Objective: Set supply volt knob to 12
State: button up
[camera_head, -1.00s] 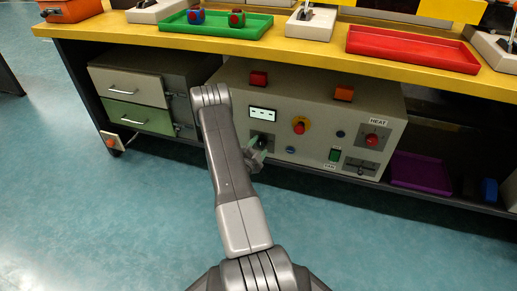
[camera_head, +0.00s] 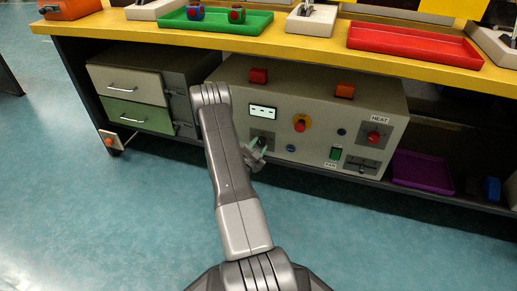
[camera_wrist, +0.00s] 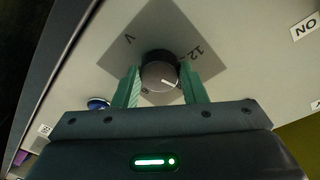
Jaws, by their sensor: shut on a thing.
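The supply volt knob (camera_wrist: 158,72) is a dark round knob with a grey face on a grey diamond-shaped plate (camera_wrist: 160,25). Its white pointer line (camera_wrist: 169,83) points to the lower right in the wrist view, away from the "12" mark (camera_wrist: 198,50) at the upper right. A "V" shows at the plate's upper left. My gripper (camera_wrist: 160,85) has its green fingers on both sides of the knob, shut on it. In the head view my gripper (camera_head: 257,150) is at the panel's lower left and covers part of the knob.
The grey control box (camera_head: 225,75) bears a lit display (camera_head: 262,112), a red button on a yellow disc (camera_head: 300,124), a red HEAT knob (camera_head: 374,136) and a green switch (camera_head: 335,153). The yellow tabletop (camera_head: 320,47) overhangs it. Drawers (camera_head: 135,116) stand left.

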jog(key=n, duration=0.6)
jog(key=shift+f+t, duration=0.15)
jog(key=shift+t, duration=0.15)
jog(key=n, duration=0.5)
jog(key=shift+d+t+y, duration=0.15)
jog(key=shift+t+y, duration=0.15)
jog(key=shift+y, duration=0.1)
jog(key=shift+n, duration=0.4)
jog(key=o, duration=1)
jog(key=shift+c, duration=0.2)
jog(key=p+v, duration=0.3)
jog(key=v, duration=1.1)
